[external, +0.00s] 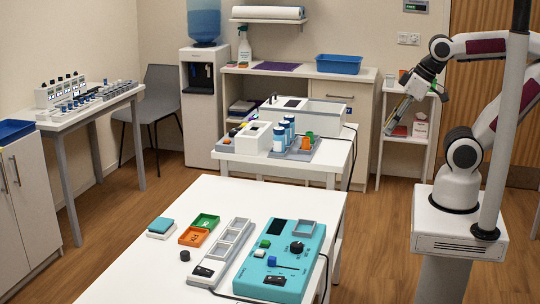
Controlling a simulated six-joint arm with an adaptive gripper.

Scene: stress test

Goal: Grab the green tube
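My gripper (391,124) hangs at the upper right, pointing down and left, in front of the white shelf unit and well away from both work tables. Its fingers are too small to tell open from shut, and I cannot make out anything held. A small green item (310,134), possibly the green tube, shows beside an orange item (304,144) in a grey tray (290,154) on the middle table. It is too small to identify for sure.
Blue-capped white bottles (279,138) and a white device (254,137) stand near that tray. The front table (135,262) holds a teal device (275,258), a grey strip (222,252), a green tray (206,221) and an orange tray (194,236).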

